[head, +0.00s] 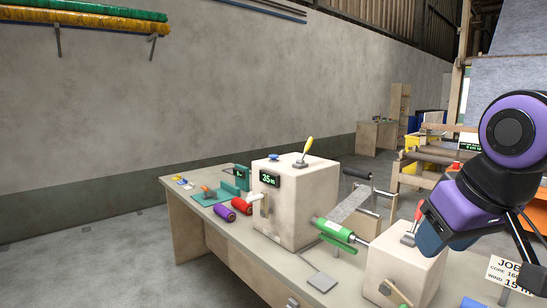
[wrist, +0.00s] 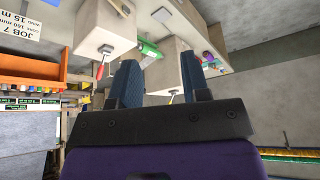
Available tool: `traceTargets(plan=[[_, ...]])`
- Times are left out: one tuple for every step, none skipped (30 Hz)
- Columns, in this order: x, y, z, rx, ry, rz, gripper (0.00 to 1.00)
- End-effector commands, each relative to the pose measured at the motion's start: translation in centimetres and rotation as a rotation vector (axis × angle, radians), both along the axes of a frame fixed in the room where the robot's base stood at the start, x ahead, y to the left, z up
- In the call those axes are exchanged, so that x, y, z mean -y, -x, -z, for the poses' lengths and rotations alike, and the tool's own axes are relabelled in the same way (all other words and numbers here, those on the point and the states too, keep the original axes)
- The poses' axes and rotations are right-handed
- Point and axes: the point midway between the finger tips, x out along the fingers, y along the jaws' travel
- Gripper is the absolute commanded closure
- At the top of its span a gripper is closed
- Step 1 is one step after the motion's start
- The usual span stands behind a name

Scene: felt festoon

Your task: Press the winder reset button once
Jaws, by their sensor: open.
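The winder's left box (head: 294,211) stands on the bench with a dark display (head: 269,179) reading about 35 m. On its top are a small blue knob that looks like a button (head: 274,157) and a lever with a yellow handle (head: 307,145). No label shows which part is the reset button. My gripper (head: 429,243) is at the right, over or in front of the smaller right box (head: 405,265), well away from the blue knob. In the wrist view my gripper (wrist: 160,65) has its blue fingers apart with nothing between them.
A red-handled lever (head: 411,226) stands on the right box, close to my gripper. A green roll (head: 333,229) lies between the boxes. Purple (head: 224,212) and red (head: 242,205) spools lie left. A grey pad (head: 321,282) lies in front. A job card (head: 508,272) stands at right.

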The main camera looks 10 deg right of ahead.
Motion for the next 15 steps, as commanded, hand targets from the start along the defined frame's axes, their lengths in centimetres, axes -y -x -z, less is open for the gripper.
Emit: traceTargets(plan=[[0.00, 0.01, 0.00, 0.000, 0.000, 0.000, 0.57], [0.00, 0.01, 0.00, 0.000, 0.000, 0.000, 0.57], [0.00, 0.01, 0.00, 0.000, 0.000, 0.000, 0.57], [0.00, 0.01, 0.00, 0.000, 0.000, 0.000, 0.57], [0.00, 0.01, 0.00, 0.000, 0.000, 0.000, 0.57], [0.00, 0.01, 0.00, 0.000, 0.000, 0.000, 0.57], [0.00, 0.01, 0.00, 0.000, 0.000, 0.000, 0.57], [0.00, 0.01, 0.00, 0.000, 0.000, 0.000, 0.62], [0.00, 0.01, 0.00, 0.000, 0.000, 0.000, 0.71], [0.00, 0.01, 0.00, 0.000, 0.000, 0.000, 0.78], [0.00, 0.01, 0.00, 0.000, 0.000, 0.000, 0.85], [0.00, 0.01, 0.00, 0.000, 0.000, 0.000, 0.94], [0.00, 0.01, 0.00, 0.000, 0.000, 0.000, 1.00], [0.00, 0.00, 0.00, 0.000, 0.000, 0.000, 1.00], [0.00, 0.00, 0.00, 0.000, 0.000, 0.000, 1.00]])
